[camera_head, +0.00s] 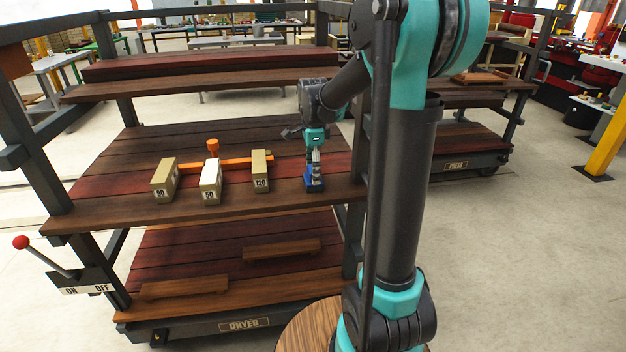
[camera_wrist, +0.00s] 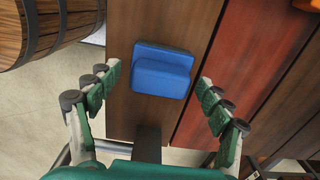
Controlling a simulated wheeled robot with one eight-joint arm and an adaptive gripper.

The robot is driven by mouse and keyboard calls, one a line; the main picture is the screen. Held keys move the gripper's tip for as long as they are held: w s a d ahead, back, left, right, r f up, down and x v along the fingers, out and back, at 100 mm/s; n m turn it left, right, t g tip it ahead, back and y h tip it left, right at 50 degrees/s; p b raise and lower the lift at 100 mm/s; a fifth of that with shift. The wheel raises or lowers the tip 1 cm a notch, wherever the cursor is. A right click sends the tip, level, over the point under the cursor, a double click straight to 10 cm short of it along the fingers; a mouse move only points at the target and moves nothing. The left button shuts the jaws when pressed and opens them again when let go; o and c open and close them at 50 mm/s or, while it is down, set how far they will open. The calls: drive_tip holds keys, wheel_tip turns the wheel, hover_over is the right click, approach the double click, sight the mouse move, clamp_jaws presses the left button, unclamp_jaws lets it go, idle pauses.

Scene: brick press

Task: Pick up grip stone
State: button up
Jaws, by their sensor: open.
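A blue block (camera_head: 314,186), which I take for the grip stone, stands on the upper shelf of the dryer rack near its front edge. In the wrist view the blue block (camera_wrist: 162,70) has a raised, stepped top and lies between and a little beyond my fingers. My gripper (camera_head: 314,168) hangs over it, pointing down. In the wrist view my gripper (camera_wrist: 157,80) has its green fingers spread wide on both sides of the block. There is clear space on each side and nothing is held. In the head view the fingers partly overlap the block.
Bricks marked 90 (camera_head: 164,180), 50 (camera_head: 211,183) and 120 (camera_head: 261,171) stand left of the blue block, by an orange T-shaped tool (camera_head: 213,147). A higher plank shelf (camera_head: 200,88) lies behind. A wooden barrel (camera_wrist: 45,25) shows in the wrist view. A red-knobbed lever (camera_head: 21,242) is at left.

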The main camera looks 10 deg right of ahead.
drive_tip(key=c, duration=1.5)
drive_tip(key=shift+c, duration=0.2)
drive_tip(key=shift+r, duration=0.15)
wheel_tip(320, 180, up, 20)
